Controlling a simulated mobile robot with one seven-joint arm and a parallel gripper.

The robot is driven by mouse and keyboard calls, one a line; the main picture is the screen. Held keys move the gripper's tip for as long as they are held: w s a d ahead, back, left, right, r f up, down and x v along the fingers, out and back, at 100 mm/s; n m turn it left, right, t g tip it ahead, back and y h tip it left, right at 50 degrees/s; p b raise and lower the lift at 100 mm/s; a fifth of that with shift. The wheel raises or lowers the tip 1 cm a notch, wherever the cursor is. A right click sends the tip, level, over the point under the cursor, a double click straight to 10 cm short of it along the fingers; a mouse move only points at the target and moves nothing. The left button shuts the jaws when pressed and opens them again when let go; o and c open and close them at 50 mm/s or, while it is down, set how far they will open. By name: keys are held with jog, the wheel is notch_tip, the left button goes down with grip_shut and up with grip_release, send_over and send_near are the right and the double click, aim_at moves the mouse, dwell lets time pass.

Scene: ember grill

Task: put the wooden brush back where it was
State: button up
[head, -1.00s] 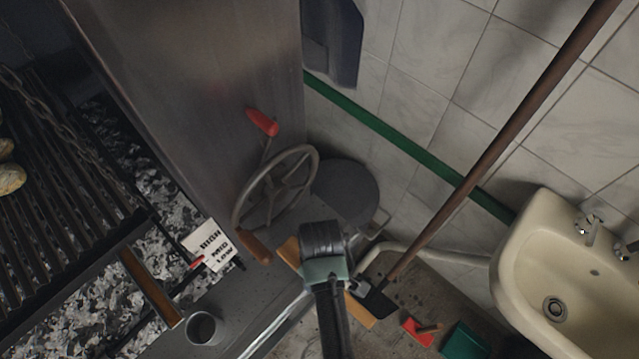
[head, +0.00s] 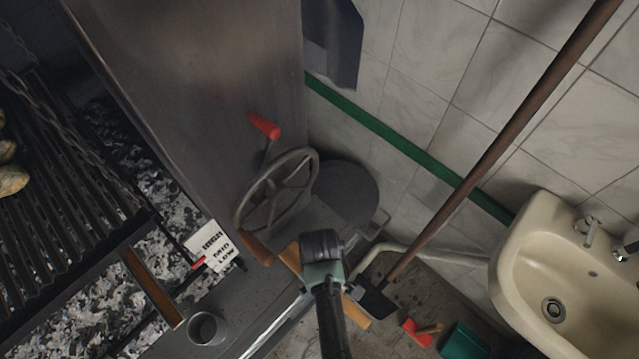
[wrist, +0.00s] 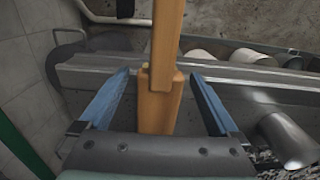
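The wooden brush (wrist: 158,103) is an orange-brown wooden piece with a narrower upper length and a wider block nearer my gripper in the wrist view. My gripper (wrist: 160,75) is open, with its blue fingers on both sides of the wood and a visible gap on each side. In the head view my gripper (head: 322,262) is over the grill's front ledge and hides the brush's middle. Wood shows at its upper left (head: 290,256) and lower right. Bristles are not visible, and I cannot tell what the brush rests on.
A grey metal cup (head: 206,329) and a white label card (head: 210,245) are to the left. A long-handled tool (head: 500,140) leans at the right, near the sink (head: 560,270).

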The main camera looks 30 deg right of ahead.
notch_tip(320, 180, up, 12)
jog(key=shift+r, duration=0.2)
dwell(0.5)
dwell(0.4)
